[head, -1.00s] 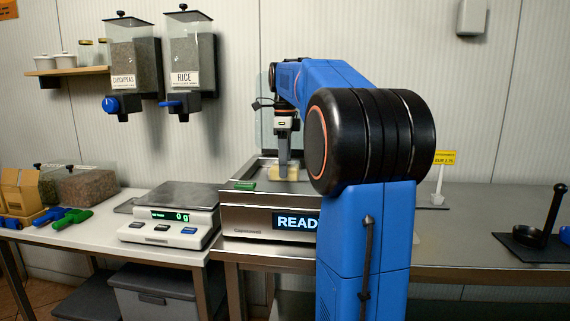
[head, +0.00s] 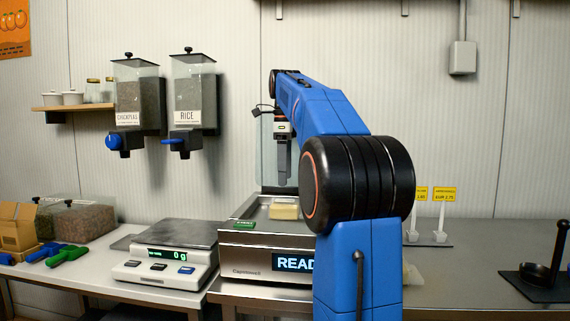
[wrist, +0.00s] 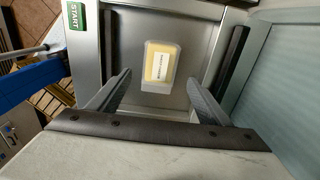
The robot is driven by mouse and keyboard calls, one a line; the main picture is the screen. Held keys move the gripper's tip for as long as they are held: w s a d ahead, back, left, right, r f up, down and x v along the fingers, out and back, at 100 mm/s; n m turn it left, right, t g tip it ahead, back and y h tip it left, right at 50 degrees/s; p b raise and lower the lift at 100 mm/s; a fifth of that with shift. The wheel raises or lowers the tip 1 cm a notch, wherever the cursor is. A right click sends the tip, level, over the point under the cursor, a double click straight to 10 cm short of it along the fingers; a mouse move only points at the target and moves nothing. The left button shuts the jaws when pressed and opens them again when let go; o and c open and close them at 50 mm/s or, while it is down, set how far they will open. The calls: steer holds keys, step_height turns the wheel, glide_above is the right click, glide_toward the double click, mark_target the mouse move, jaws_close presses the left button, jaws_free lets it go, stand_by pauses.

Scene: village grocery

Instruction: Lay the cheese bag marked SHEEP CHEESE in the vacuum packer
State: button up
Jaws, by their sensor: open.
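The cheese bag (head: 284,209) is a pale yellow block in a clear bag with a white label. It lies flat on the floor of the open vacuum packer (head: 262,240), whose display reads READY, partly hidden by my arm. In the wrist view the bag (wrist: 160,66) lies near the middle of the metal chamber (wrist: 190,97), clear of its walls; its label is too small to read. My gripper (head: 283,178) is above the bag and apart from it. In the wrist view its two fingers (wrist: 160,85) are spread and empty.
A green START button (head: 244,224) is on the packer's front left. The packer's raised lid (wrist: 285,95) stands beside the chamber. A scale (head: 168,262) reading 0 g stands to the left. Scoops (head: 68,255) lie farther left. A black stand (head: 540,285) is at the right.

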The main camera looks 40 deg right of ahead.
steer(key=shift+r, duration=1.45)
steer(key=shift+s, duration=0.15)
